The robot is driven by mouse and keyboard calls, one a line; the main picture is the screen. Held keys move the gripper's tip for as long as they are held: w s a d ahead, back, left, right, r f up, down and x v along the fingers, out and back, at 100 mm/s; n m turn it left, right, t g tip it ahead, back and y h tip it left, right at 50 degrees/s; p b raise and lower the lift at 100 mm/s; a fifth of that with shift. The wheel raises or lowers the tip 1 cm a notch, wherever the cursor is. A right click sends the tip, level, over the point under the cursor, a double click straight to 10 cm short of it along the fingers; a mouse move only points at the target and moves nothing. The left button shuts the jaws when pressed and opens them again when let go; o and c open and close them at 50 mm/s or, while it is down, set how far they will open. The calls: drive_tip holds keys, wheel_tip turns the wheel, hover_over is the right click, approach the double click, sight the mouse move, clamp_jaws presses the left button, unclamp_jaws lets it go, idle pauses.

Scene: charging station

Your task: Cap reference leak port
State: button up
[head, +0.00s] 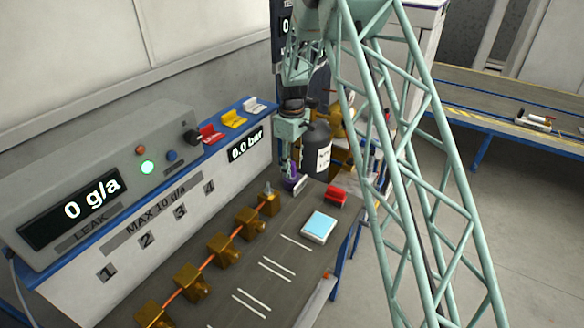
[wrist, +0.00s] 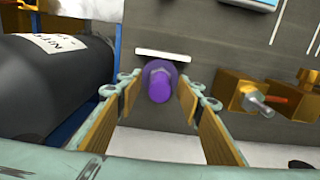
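A purple cap-like piece (wrist: 160,82) with a round flange stands on the grey bench top, beside a short white strip (wrist: 163,55). In the wrist view my gripper (wrist: 160,92) has its two fingers apart on either side of it, with small gaps visible. In the head view my gripper (head: 289,172) points down over the purple piece (head: 290,184), which is partly hidden. A brass block with a bare metal nozzle (head: 269,194) stands nearby; it also shows right of my fingers in the wrist view (wrist: 254,100). Which fitting is the reference leak port is not labelled.
A dark bottle (head: 318,150) stands close beside my gripper. Several brass blocks (head: 223,250) joined by an orange line run along the panel. A light-blue pad (head: 319,227) and a red item (head: 336,195) lie on the bench. The display panel (head: 72,210) reads 0 g/a.

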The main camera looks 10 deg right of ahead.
drive_tip(key=shift+r, duration=0.15)
wheel_tip(320, 180, up, 11)
drive_tip(key=shift+f, duration=0.2)
drive_tip(key=shift+r, duration=0.55)
idle(0.8)
